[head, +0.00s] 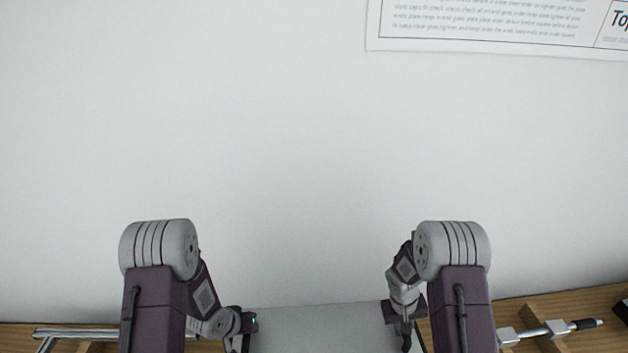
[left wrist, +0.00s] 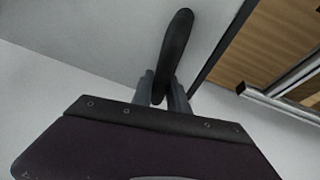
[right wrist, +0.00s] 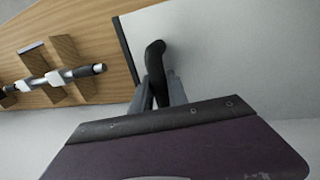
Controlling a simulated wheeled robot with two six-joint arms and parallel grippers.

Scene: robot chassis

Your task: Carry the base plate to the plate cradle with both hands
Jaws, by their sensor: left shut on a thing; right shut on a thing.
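The base plate (head: 318,328) is a flat light grey panel between my two arms at the bottom of the head view; its near part is cut off. It has black handles and dark side edges. My left gripper (left wrist: 160,90) is shut on a black handle (left wrist: 178,45), with the plate (left wrist: 105,35) beside it. My right gripper (right wrist: 163,92) is shut on the other black handle (right wrist: 154,62), with the plate (right wrist: 235,50) to its right. In the head view, my left (head: 240,338) and right (head: 405,330) grippers are at the plate's sides. I cannot make out the plate cradle.
A wooden bench top (head: 598,300) runs along the wall. Metal rails (head: 80,333) lie at the left. At the right a metal rod (head: 550,331) with a black end rests on wooden blocks (right wrist: 67,55). A printed poster (head: 490,25) hangs on the pale wall.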

